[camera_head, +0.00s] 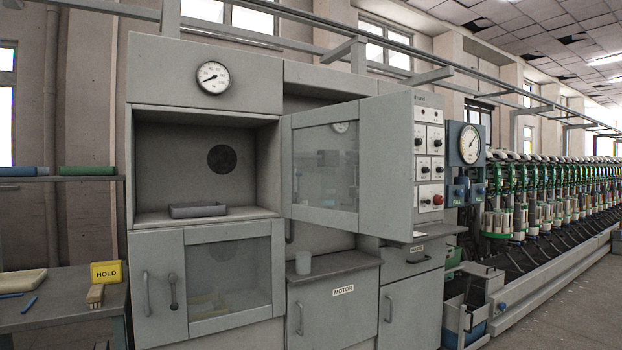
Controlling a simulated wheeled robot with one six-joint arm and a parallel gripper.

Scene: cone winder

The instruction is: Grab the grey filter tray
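A shallow grey tray (198,210) lies flat on the floor of an open recess in the grey machine cabinet, left of centre. It looks like the grey filter tray. The recess (160,160) has a dark round opening (221,159) in its back wall, above the tray. I cannot make out what is inside the tray. My gripper is not in view.
A windowed door (377,165) stands swung open right of the recess. Below the recess is a closed glazed door (230,275). A grey cup (303,263) stands on the MOTOR cabinet. A side table (60,300) bears a yellow HOLD sign (106,273) and a brush.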

